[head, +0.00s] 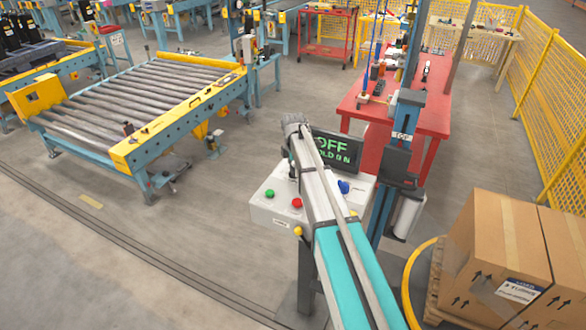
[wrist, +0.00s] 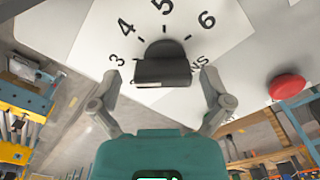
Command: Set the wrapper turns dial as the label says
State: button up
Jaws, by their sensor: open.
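The black turns dial (wrist: 163,68) sits on a pale panel in the wrist view, with printed numbers 3, 4, 5 and 6 around it. Its upper end lies near the 5; a pointer mark cannot be made out. My gripper (wrist: 161,82) is open, one finger on each side of the dial, with no clear contact. In the head view my arm hides the dial and gripper. The control box (head: 264,213) stands below a display (head: 336,151) reading "OFF" and, less clearly, "HOLD ON". The label (head: 519,290) on a carton at lower right appears to read "3 TURNS".
A red button (wrist: 287,87) is right of the dial. The box also carries a green button (head: 270,194) and a blue knob (head: 343,187). Cartons (head: 497,240) stand at right, a red table (head: 432,105) behind, a roller conveyor (head: 150,95) at left.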

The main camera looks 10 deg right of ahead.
jog(key=shift+m, duration=0.5)
